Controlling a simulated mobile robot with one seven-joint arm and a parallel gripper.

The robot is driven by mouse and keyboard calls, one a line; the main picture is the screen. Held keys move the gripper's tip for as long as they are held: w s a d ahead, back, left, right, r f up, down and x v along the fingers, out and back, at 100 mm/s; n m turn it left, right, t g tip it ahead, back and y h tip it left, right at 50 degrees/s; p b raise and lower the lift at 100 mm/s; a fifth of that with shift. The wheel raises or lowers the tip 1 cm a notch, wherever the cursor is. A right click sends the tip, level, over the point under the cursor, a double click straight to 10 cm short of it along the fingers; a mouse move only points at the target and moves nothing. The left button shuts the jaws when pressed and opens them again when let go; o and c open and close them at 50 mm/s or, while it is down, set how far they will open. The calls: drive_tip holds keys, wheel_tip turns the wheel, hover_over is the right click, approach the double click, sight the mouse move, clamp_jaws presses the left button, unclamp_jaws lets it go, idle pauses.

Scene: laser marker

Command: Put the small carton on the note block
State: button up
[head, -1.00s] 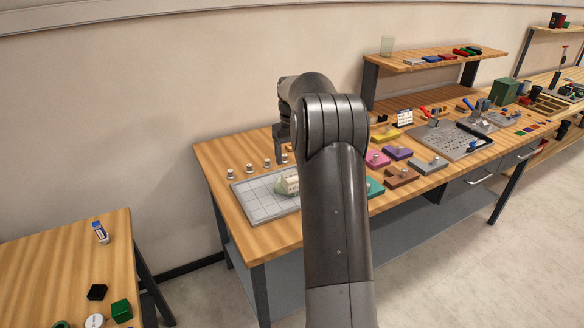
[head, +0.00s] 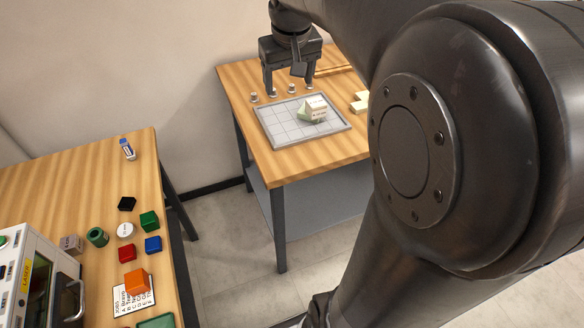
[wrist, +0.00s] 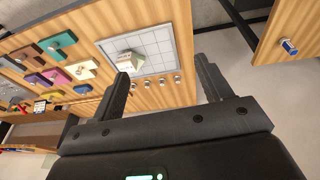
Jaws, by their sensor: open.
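My gripper (head: 290,86) is open and empty, beyond and above the carton, near the tray's far edge. Its two fingers (wrist: 161,72) are wide apart in the wrist view, with nothing between them. I cannot pick out the note block with certainty.
Several small pegs (head: 254,97) stand behind the tray. A floor gap separates the tables. My arm hides the right side.

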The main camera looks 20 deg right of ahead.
drive_tip(key=s+a+f+t, duration=0.1)
drive_tip(key=s+a+f, duration=0.1)
drive_tip(key=s, duration=0.7)
drive_tip(key=s+a+f+t, duration=0.1)
drive_tip(key=s+a+f, duration=0.2)
drive_tip(key=s, duration=0.7)
drive_tip(key=shift+s+a+f+t+y, duration=0.15)
drive_tip(key=shift+s+a+t+y, duration=0.15)
drive_tip(key=shift+a, duration=0.9)
